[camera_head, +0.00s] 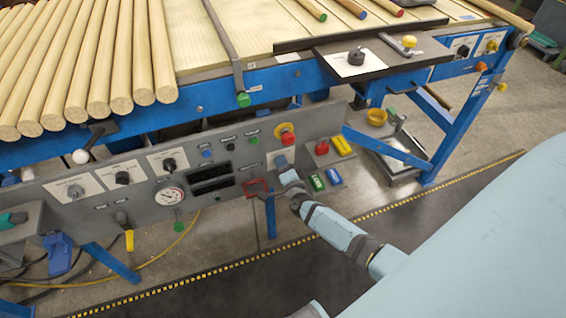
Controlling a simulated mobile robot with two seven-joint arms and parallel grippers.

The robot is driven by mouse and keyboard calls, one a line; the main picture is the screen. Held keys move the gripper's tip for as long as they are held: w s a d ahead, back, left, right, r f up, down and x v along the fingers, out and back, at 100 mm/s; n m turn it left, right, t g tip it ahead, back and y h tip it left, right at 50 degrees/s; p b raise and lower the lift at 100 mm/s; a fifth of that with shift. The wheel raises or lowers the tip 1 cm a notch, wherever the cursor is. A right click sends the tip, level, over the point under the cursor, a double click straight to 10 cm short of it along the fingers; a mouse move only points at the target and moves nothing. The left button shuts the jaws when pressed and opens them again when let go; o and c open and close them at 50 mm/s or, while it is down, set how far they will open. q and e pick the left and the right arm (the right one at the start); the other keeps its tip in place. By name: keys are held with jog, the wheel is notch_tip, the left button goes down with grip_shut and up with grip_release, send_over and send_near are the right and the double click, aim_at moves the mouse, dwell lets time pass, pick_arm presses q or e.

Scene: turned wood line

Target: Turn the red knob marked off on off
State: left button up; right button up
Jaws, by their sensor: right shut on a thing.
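The grey control panel (228,202) runs along the front of the blue bench. My right gripper (284,168) reaches up to it from the lower right. It is shut on a small control at the panel's right part, just below a red knob on a yellow base (286,134). The gripper covers what it holds, so its colour and markings cannot be read. A grey-blue patch shows behind the fingertips. The red knob above stands clear of the fingers, and no off or on lettering is legible on it. My left gripper is not in view.
Black rotary knobs (122,178), a gauge (170,196) and a red-edged part (256,187) sit left on the panel. Green, blue, yellow and red controls (341,145) sit close right of my gripper. Wooden rods (100,70) lie on the bench above. Floor below is mostly open.

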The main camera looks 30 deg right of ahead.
jog(key=shift+n, duration=0.3)
jog(key=o, duration=0.9)
jog(key=p+v, duration=0.1)
jog(key=v, duration=1.2)
jog(key=shift+s+a, duration=0.2)
jog(key=shift+s, duration=0.15)
